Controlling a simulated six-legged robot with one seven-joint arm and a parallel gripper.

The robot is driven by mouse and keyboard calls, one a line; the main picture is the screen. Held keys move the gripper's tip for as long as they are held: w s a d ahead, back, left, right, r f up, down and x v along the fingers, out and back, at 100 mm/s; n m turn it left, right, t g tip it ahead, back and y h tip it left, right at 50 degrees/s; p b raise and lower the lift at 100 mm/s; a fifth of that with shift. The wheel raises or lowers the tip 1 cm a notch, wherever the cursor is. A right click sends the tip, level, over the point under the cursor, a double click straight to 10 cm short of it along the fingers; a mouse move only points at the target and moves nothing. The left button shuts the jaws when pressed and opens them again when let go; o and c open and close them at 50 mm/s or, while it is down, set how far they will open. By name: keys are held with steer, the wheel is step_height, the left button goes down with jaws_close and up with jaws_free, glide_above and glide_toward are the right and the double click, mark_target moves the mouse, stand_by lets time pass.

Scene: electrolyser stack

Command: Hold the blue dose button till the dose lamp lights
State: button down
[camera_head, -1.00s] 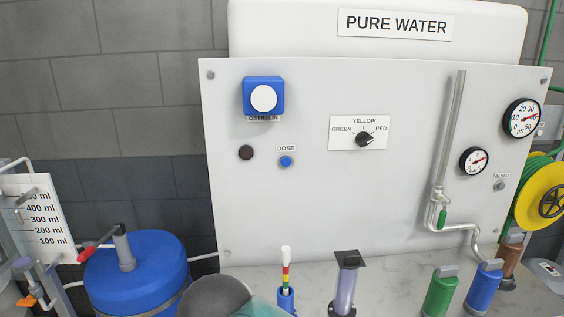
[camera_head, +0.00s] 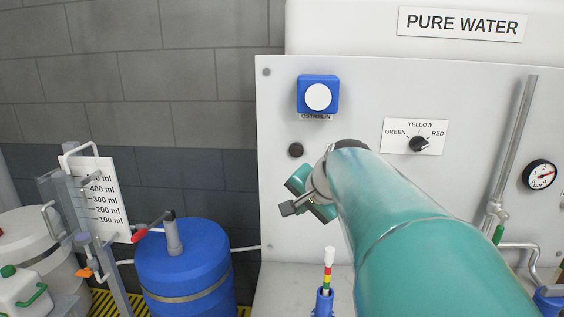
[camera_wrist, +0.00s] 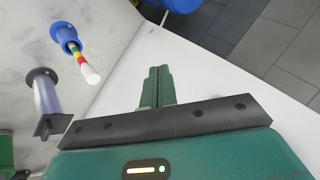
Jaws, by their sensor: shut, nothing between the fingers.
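The blue dose button and its DOSE label are hidden behind my arm in the head view. A dark round lamp (camera_head: 296,150) is on the white panel, left of my arm's end, and it is not lit. My gripper shows in the wrist view (camera_wrist: 159,72), with its green fingers closed together and empty, in front of the white panel. In the head view my teal arm reaches in from the lower right to the panel, and the fingertips are hidden. I cannot tell whether they touch the button.
Above the lamp is a blue box with a white round face (camera_head: 318,97). A selector knob (camera_head: 418,144) is on the right, beside a pipe and a gauge (camera_head: 540,176). Below stand a striped stick (camera_head: 328,268) in a blue holder and a blue drum (camera_head: 183,262).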

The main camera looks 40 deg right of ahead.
steer(key=d+r+m, duration=0.1)
steer(key=d+m, duration=0.1)
steer(key=d, duration=0.4)
steer(key=d+r+m+t+h, duration=0.1)
steer(key=d+r+m, duration=0.1)
steer(key=d, duration=0.4)
steer(key=shift+s+m+h, duration=0.3)
steer(key=shift+s+m, duration=0.1)
steer(key=shift+d, duration=0.15)
steer(key=w+d, duration=0.5)
steer(key=w, duration=0.1)
steer(key=shift+w+d, duration=0.25)
steer(key=shift+w, duration=0.1)
stand_by(1.0)
steer(key=shift+w+d, duration=0.3)
steer(key=shift+w+d, duration=0.3)
steer(key=shift+w, duration=0.1)
stand_by(3.6)
